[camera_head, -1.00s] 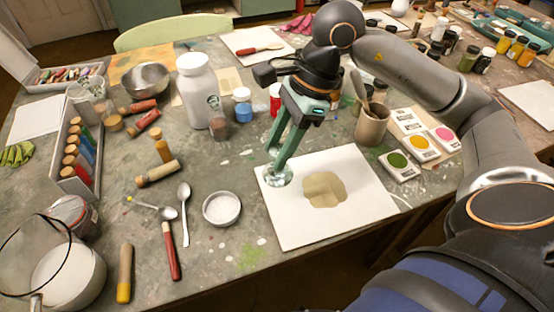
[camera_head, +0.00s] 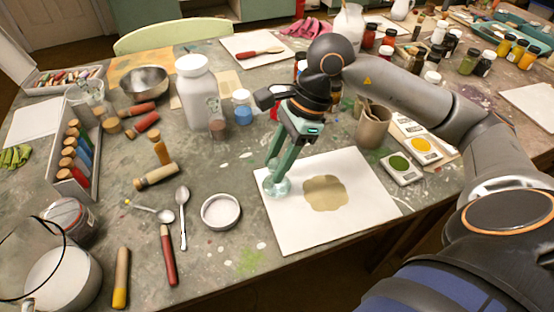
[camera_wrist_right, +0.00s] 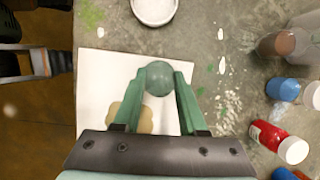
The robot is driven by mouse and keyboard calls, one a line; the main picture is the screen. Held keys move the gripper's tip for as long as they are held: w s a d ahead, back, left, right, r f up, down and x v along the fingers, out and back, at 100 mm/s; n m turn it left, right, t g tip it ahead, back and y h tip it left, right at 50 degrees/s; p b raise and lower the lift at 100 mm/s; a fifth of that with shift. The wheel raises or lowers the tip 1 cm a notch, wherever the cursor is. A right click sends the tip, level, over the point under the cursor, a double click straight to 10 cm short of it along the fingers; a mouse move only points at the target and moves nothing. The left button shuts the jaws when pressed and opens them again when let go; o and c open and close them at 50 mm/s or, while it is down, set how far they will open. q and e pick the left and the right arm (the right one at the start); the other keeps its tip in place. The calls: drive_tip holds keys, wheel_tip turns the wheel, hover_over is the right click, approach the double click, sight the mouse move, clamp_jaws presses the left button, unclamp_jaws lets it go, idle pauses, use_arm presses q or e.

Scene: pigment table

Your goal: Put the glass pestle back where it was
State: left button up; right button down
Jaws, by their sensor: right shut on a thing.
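The glass pestle (camera_head: 275,187) is clear and greenish, with a broad round base. My right gripper (camera_head: 277,176) is shut on it at the left edge of the white sheet. In the right wrist view the round glass base (camera_wrist_right: 158,78) shows between the tips of my right gripper (camera_wrist_right: 159,88). I cannot tell whether the base touches the sheet. A tan pigment patch (camera_head: 325,193) lies on the white sheet (camera_head: 295,235), to the right of the pestle. My left gripper is not in view.
A small white bowl of pale powder (camera_head: 221,210) stands left of the sheet. Two spoons (camera_head: 182,215) lie further left. A large white jar (camera_head: 197,95), a blue-based jar (camera_head: 242,108) and a brown cup (camera_head: 372,125) stand behind. Bare table lies between jars and bowl.

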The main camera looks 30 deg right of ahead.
sight(276, 162)
drive_tip(key=shift+c, duration=2.3)
unclamp_jaws()
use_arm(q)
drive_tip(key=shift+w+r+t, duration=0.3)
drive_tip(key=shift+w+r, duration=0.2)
use_arm(e)
drive_tip(key=shift+r, duration=0.2)
drive_tip(key=p+v, duration=0.1)
drive_tip(key=v, duration=0.2)
use_arm(q)
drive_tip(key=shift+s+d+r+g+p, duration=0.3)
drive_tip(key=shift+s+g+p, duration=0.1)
drive_tip(key=shift+p, duration=0.3)
use_arm(e)
drive_tip(key=w+v, duration=0.1)
drive_tip(key=v, duration=0.7)
drive_tip(key=shift+s+d+r, duration=0.2)
drive_tip(key=shift+s+r, duration=0.2)
drive_tip(key=shift+s, duration=0.1)
